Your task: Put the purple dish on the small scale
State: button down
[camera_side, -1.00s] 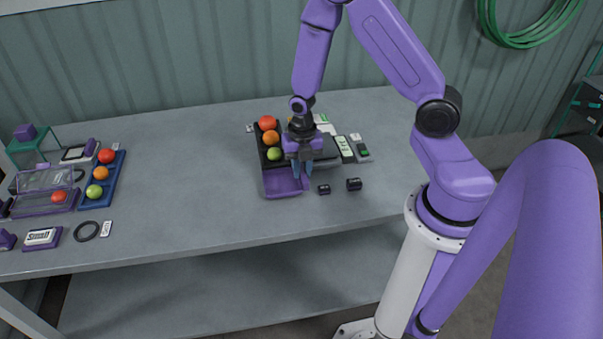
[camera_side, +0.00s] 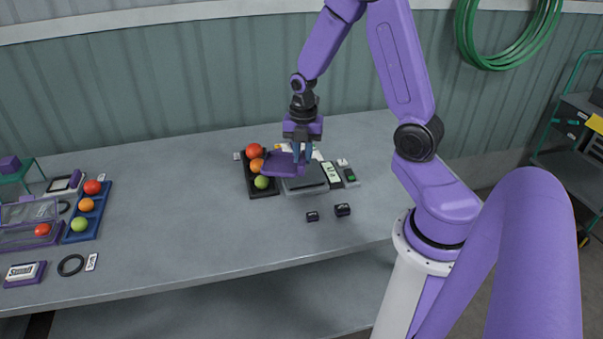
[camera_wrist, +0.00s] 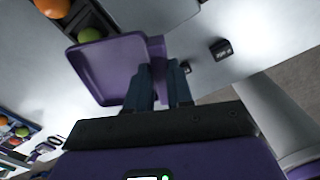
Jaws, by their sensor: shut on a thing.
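The purple dish (camera_side: 283,164) is a shallow square tray and looks empty. My gripper (camera_side: 302,158) is shut on its right edge and holds it raised above the table. In the wrist view the dish (camera_wrist: 108,72) extends to the left of the fingers (camera_wrist: 159,68) and looks tilted. In the side view a low scale with a dark grey plate (camera_side: 308,181) stands below and to the right of the dish. The dish overlaps the plate's left part in the picture; I see no contact. I cannot read a size on this scale.
A black tray (camera_side: 265,194) with red, orange and green tomatoes stands left of the scale. Two small black blocks (camera_side: 342,210) (camera_side: 312,216) lie in front. A blue tomato tray (camera_side: 76,234) and clear boxes (camera_side: 32,216) are at far left. The middle of the table is clear.

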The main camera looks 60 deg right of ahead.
aim_at(318, 176)
jog(key=s+d+r+m, duration=0.1)
jog(key=s+d+m, duration=0.1)
jog(key=d+m, duration=0.3)
jog(key=shift+n, duration=0.3)
jog(key=shift+w+d+f, duration=0.1)
jog(key=shift+d+f, duration=0.15)
jog(key=shift+f, duration=1.05)
jog(key=shift+w+d+f, duration=0.1)
jog(key=shift+d+f, duration=0.1)
jog(key=shift+f, duration=1.05)
jog(key=shift+w+d+f, duration=0.1)
jog(key=shift+d+f, duration=0.15)
jog(key=shift+f, duration=1.05)
jog(key=c, duration=1)
grip_release()
